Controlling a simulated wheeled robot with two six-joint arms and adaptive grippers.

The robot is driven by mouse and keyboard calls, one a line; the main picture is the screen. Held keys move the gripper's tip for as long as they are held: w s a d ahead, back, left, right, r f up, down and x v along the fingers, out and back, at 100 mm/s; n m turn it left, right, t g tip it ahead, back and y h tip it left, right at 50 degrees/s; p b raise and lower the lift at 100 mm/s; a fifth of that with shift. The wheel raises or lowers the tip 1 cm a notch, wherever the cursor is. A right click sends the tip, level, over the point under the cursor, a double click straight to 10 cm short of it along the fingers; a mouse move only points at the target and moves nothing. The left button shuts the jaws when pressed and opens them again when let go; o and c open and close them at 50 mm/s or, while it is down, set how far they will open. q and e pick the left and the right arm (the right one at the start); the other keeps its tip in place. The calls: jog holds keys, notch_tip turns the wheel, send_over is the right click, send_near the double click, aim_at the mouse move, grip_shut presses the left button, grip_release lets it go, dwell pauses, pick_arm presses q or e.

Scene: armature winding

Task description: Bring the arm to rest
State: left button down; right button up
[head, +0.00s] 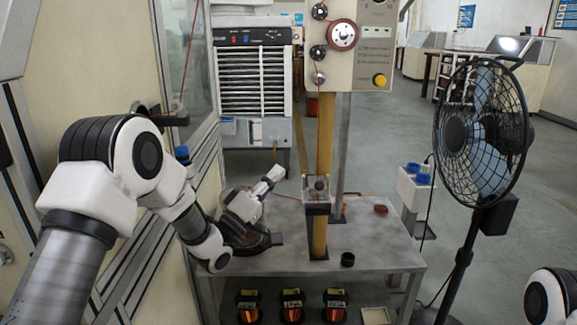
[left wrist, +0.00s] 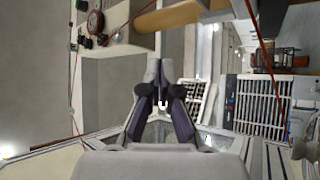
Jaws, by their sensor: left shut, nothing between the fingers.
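My left arm comes in from the left in the head view, bends at a white-and-black elbow and reaches down over the left end of the metal table (head: 365,245). My left gripper (head: 272,176) points up and away to the right above the table's left end. In the left wrist view the same left gripper (left wrist: 160,75) has its dark fingers together, with nothing between them. Part of my right arm shows at the lower right edge of the head view; its gripper is out of view.
A winding machine (head: 348,45) with an orange post (head: 325,140) stands at the table. A black fan (head: 482,130) stands to the right. An air cooler (head: 253,80) is behind. A black cup (head: 347,259) sits on the table. Wound coils (head: 291,306) lie below. A beige cabinet is at the left.

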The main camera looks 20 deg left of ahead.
pick_arm(q)
jog(key=s+f+n+g+y+p, duration=0.1)
jog(key=s+f+g+y, duration=0.3)
jog(key=f, duration=0.7)
jog(key=s+f+g+y+p, duration=0.1)
jog(key=s+f+g, duration=0.1)
jog(key=s+f, duration=0.65)
jog(key=s+f+n+g+y+p, duration=0.1)
jog(key=s+f+g+y, duration=0.15)
jog(key=f, duration=1.05)
jog(key=s+a+f+m+g+y, duration=0.1)
jog(key=s+f+m+g, duration=0.2)
jog(key=s, duration=0.6)
jog(key=s+a+f+m+g+y, duration=0.1)
jog(key=s+f+m+g, duration=0.2)
jog(key=s, duration=0.7)
jog(key=s+a+f+m+g+y, duration=0.1)
jog(key=s+f+g, duration=0.3)
jog(key=s, duration=0.5)
jog(key=a+m+g, duration=0.1)
jog(key=g, duration=0.1)
jog(key=shift+s+f+m+g+y, duration=0.35)
jog(key=shift+m, duration=0.05)
